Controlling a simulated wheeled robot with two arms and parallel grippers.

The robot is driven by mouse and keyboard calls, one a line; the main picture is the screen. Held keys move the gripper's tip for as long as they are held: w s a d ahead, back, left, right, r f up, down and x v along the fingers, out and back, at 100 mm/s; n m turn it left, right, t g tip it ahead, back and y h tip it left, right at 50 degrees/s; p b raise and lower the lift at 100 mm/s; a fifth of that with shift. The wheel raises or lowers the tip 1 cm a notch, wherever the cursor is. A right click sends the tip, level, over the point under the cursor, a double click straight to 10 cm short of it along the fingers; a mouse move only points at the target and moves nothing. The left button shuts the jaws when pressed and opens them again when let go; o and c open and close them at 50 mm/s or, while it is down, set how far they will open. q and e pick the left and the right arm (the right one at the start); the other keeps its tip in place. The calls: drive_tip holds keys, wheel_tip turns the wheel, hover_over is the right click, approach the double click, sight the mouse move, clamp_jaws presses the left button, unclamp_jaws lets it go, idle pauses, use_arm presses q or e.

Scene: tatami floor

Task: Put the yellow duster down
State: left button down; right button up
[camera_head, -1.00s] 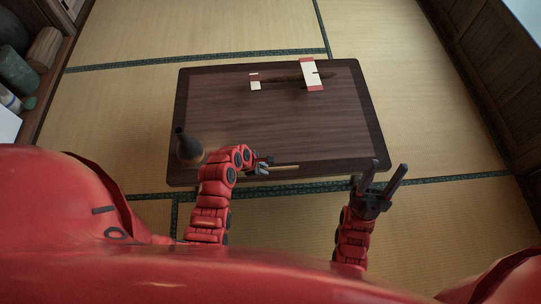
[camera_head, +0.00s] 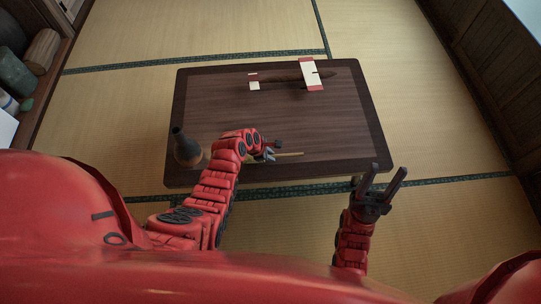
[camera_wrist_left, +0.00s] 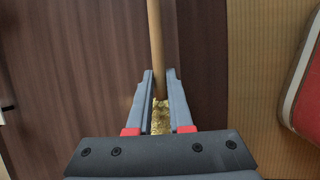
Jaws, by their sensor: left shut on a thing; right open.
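The yellow duster has a thin tan stick (camera_wrist_left: 155,45) and a yellow textured part (camera_wrist_left: 160,118) that sits between my left gripper's fingers (camera_wrist_left: 160,95). In the head view my left gripper (camera_head: 268,155) is shut on it above the near part of the dark wooden table (camera_head: 235,115). The duster's stick (camera_head: 290,154) points right there, roughly along the near edge. I cannot tell whether the stick touches the table. My right gripper (camera_head: 382,180) is open and empty, in front of the table's near right corner.
A dark slender object (camera_head: 290,77) with red and white pieces lies along the far side. The table's middle and right are bare. Shelves with jars (camera_head: 18,75) stand at the left.

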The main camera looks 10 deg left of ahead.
use_arm(q)
drive_tip(key=c, duration=0.8)
unclamp_jaws()
drive_tip(key=shift+f, duration=0.1)
